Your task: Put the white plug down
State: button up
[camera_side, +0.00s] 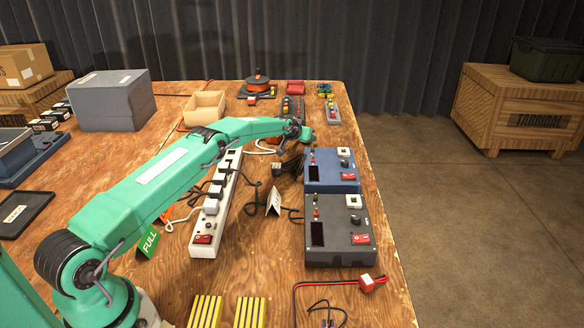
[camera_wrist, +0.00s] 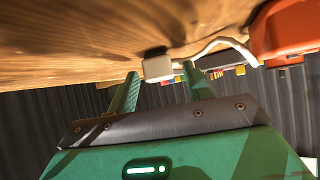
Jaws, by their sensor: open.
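In the wrist view, where the table appears at the top, a white plug (camera_wrist: 157,68) is at the table surface, with a white cord running off to the right. The two green fingers of my gripper (camera_wrist: 160,71) are apart, one on each side of the plug in the picture. I cannot tell whether either finger touches it. In the side view my gripper (camera_side: 300,132) is low over the table behind the power strip, and the plug is not clearly visible there. Part of a white cord (camera_side: 262,150) shows beside the arm.
A white power strip (camera_side: 205,226) with several plugs lies left of a blue box (camera_side: 331,181) and a grey box (camera_side: 337,244). A folded white card (camera_side: 273,202) and dark cords lie between. An orange object (camera_wrist: 288,32) is near the plug in the wrist view.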

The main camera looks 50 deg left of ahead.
jog(key=shift+s+r, duration=0.1)
jog(key=v, duration=1.1)
jog(key=shift+s+d+r, duration=0.15)
jog(key=shift+s, duration=0.1)
dwell(0.5)
dwell(0.5)
